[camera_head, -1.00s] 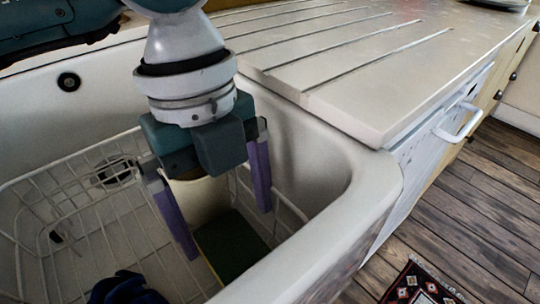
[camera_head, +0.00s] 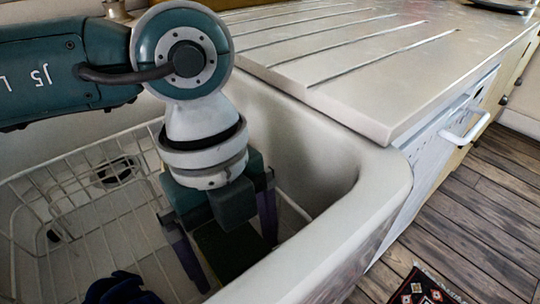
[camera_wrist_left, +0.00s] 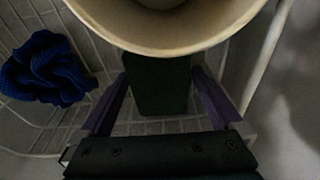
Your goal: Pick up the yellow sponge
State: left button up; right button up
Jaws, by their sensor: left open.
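The sponge shows as a dark green block (camera_head: 232,252) in the sink, its green face towards me; little or no yellow shows now. My left gripper (camera_head: 237,266) points down into the sink, open, with one finger on each side of the sponge. It also shows in the left wrist view (camera_wrist_left: 160,78). I cannot tell whether the fingers touch the sponge. My right gripper is not in view.
A white wire rack (camera_head: 95,215) lines the sink. A dark blue cloth-like thing (camera_head: 122,288) lies in it, also seen in the left wrist view (camera_wrist_left: 46,68). The sink's thick front rim (camera_head: 345,225) and the grooved counter (camera_head: 350,70) stand close to my wrist.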

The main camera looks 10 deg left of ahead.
pick_arm(q)
jog(key=shift+f, duration=0.1)
dwell(0.3)
jog(key=c, duration=1.2)
